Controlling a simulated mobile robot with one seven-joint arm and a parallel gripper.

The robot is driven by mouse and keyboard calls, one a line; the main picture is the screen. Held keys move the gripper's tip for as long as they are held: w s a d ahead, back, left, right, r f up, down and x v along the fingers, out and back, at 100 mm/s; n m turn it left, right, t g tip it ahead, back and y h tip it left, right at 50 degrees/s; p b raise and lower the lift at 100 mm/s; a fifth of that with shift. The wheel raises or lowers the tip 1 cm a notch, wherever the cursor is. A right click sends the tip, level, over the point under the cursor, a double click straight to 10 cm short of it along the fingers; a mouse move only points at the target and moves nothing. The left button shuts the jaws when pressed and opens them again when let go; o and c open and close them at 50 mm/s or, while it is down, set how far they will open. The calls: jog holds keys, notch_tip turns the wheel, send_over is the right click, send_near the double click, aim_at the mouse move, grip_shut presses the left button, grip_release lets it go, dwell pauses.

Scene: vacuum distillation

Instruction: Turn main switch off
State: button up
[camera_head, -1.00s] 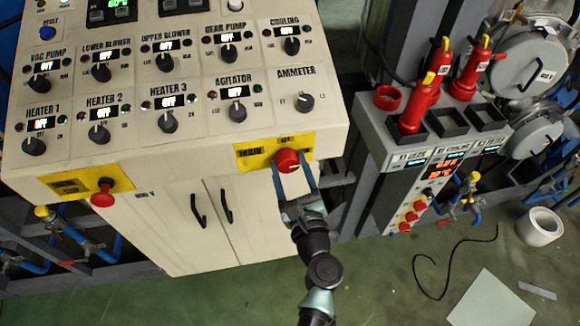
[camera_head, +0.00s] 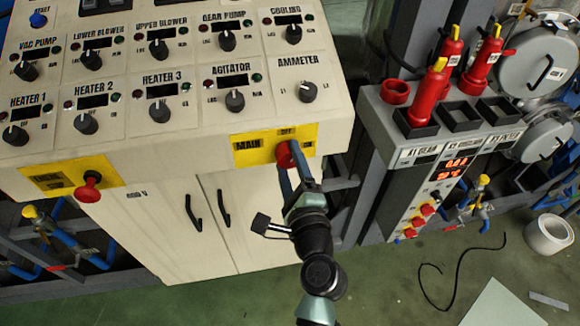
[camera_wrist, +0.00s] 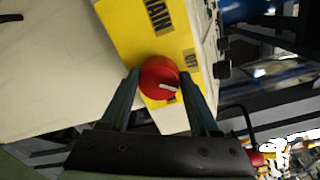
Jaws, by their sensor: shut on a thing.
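The main switch is a red round knob (camera_head: 285,154) on a yellow plate marked MAIN (camera_head: 250,145), at the lower right front edge of the control panel. It also shows in the wrist view as a red knob (camera_wrist: 159,78) with a white pointer line. My gripper (camera_head: 292,168) is at the knob from the front, with one finger on each side. In the wrist view my gripper (camera_wrist: 163,88) is shut on the knob. The small displays above the panel's knobs are dark. In the head view the fingers partly cover the knob.
A red push button (camera_head: 88,188) sits on another yellow plate at the panel's lower left. Cabinet doors with black handles (camera_head: 193,210) lie below the panel. A grey stand (camera_head: 392,150) with red-handled tools is at the right. Green floor below is mostly open.

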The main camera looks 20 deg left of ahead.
jog(key=n+b, duration=0.2)
jog(key=n, duration=0.1)
jog(key=shift+f+n, duration=0.25)
jog(key=shift+n, duration=0.05)
jog(key=shift+n+b, duration=1.3)
jog(key=shift+n, duration=0.5)
jog(key=shift+r, duration=0.1)
jog(key=o, duration=1.4)
jog(key=shift+c, duration=0.2)
jog(key=b+v, duration=0.3)
jog(key=v, duration=1)
